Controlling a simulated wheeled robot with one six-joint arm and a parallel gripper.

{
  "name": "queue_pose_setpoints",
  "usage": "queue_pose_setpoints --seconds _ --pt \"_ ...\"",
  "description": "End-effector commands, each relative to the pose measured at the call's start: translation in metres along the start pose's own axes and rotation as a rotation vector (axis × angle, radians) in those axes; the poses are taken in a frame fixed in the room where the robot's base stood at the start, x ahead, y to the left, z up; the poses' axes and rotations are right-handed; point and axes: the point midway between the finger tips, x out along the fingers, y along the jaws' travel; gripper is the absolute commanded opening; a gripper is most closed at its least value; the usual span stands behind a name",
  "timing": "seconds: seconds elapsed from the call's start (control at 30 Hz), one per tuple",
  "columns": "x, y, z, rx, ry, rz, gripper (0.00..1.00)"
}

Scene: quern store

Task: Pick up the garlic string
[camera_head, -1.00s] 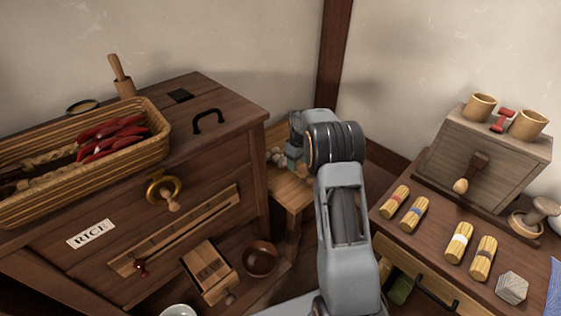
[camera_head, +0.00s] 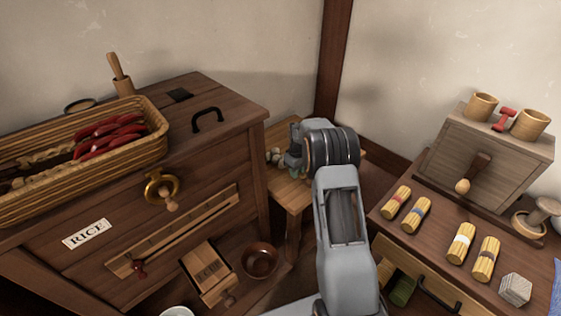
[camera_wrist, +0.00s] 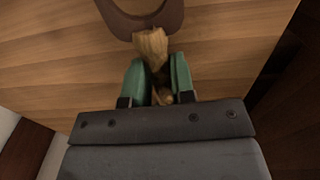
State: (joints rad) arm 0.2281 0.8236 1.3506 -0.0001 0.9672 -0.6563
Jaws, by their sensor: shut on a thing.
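The garlic string shows in the head view as pale bulbs (camera_head: 273,155) at the back of a small wooden table (camera_head: 284,193), left of my gripper (camera_head: 294,167). In the wrist view my gripper (camera_wrist: 158,80) has its teal fingers shut on a tan, braid-like piece (camera_wrist: 151,46), which looks like part of the garlic string. The bulbs are not clear in the wrist view. My arm hides part of the small table in the head view. I cannot tell whether the string touches the tabletop.
A dark brown curved object (camera_wrist: 140,18) lies just beyond the fingers. The wooden chest (camera_head: 215,150) stands close on the left, with a basket (camera_head: 150,150) on top. A table with several tied bundles (camera_head: 461,243) and a wooden box (camera_head: 484,147) is on the right.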

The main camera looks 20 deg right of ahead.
Motion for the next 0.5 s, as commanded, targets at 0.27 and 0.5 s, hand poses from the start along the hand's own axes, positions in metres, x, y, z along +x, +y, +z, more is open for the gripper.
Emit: queue_pose_setpoints --seconds 0.27,0.5 --pt "-0.0006 0.0001 -0.0002 0.0 0.001 0.001 0.0" --pt "-0.0038 0.0002 -0.0004 0.0 0.002 0.001 0.0"
